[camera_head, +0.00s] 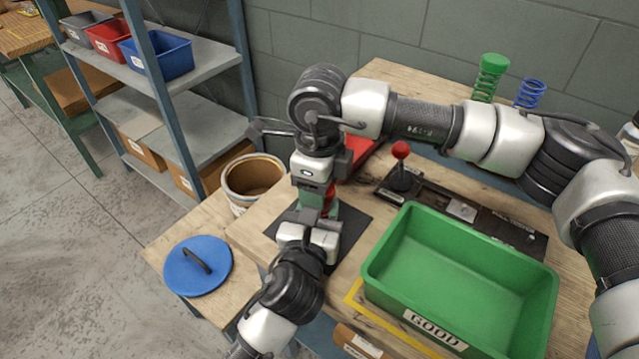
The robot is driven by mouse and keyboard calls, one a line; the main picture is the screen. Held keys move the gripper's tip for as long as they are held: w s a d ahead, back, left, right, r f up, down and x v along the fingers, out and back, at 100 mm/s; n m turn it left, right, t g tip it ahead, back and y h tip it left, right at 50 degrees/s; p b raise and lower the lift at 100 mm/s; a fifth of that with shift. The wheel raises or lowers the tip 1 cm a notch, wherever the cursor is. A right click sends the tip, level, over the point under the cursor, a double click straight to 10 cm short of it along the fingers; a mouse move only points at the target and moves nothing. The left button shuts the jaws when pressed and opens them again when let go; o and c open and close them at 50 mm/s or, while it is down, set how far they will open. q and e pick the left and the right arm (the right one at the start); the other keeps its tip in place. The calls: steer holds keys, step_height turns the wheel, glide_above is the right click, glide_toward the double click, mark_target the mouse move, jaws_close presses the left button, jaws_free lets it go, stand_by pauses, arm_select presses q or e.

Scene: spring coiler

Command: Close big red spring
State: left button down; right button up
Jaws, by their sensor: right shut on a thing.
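A red part (331,194), likely of the big red spring, shows between my two grippers, next to green pieces (311,194). Most of it is hidden, so its shape is unclear. My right gripper (322,192) points down from above and is shut at the red part. My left gripper (312,222) comes in from below, close under the right one, at the same spot over a black mat (354,229). Its fingertips are hard to make out.
A green bin (400,238) labelled GOOD stands at right. Behind it are a panel with a red-knobbed lever (401,151), a green spring (488,82) and a blue spring (529,94). A bucket (238,199) and a blue lid (190,281) are at left.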

arm_select(q)
steer(key=shift+f, duration=0.1)
arm_select(e)
steer(key=m, duration=0.4)
steer(key=shift+m, duration=0.3)
steer(key=m, duration=1.5)
steer(key=o, duration=1)
steer(key=shift+r, duration=2.2)
